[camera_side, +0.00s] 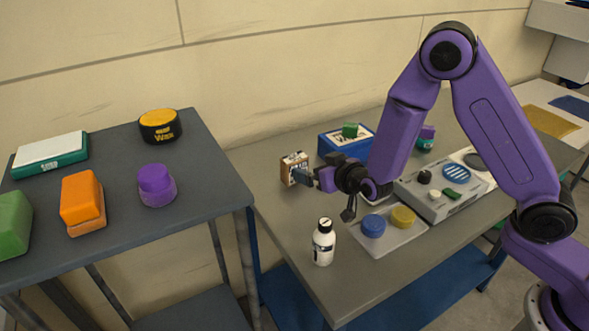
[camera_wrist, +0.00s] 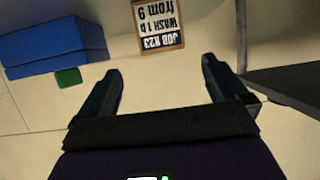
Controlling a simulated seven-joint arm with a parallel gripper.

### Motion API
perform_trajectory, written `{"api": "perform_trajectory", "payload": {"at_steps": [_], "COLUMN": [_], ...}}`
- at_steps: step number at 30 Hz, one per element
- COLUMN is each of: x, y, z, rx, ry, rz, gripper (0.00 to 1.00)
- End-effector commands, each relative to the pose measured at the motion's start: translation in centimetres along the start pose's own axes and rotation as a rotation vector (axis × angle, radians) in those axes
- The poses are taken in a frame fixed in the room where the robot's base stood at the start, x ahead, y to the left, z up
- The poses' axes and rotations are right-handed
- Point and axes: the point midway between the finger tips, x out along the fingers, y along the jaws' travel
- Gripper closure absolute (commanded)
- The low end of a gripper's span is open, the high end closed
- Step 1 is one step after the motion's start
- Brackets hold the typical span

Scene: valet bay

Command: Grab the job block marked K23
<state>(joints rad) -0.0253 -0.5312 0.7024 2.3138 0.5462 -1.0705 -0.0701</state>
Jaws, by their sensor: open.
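The job block (camera_side: 291,168) is a small wood-coloured block with a printed white label, upright near the back left of the grey workbench. My gripper (camera_side: 326,192) is open and empty, to the right of the block in the side view. One fingertip overlaps the block's right edge there; contact cannot be told. In the wrist view, my gripper's spread fingers (camera_wrist: 161,82) point toward the block, which lies beyond the tips and is cut by the top edge.
A blue box (camera_side: 332,141) with a green block (camera_side: 350,130) stands behind my gripper. A white bottle (camera_side: 323,243) stands near the front edge. A tray (camera_side: 402,240) with blue and yellow round pieces is to the right. A dark side table (camera_side: 120,200) stands left.

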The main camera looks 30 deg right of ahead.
Motion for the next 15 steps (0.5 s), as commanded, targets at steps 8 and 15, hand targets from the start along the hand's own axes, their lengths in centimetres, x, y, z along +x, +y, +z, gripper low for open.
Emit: {"api": "perform_trajectory", "payload": {"at_steps": [8,15], "x": [4.2,5.6], "y": [0.1,0.0], "z": [0.0,0.0], "rx": [0.0,-0.001], "ry": [0.0,0.0], "rz": [0.001,0.0], "gripper": [0.0,0.0]}}
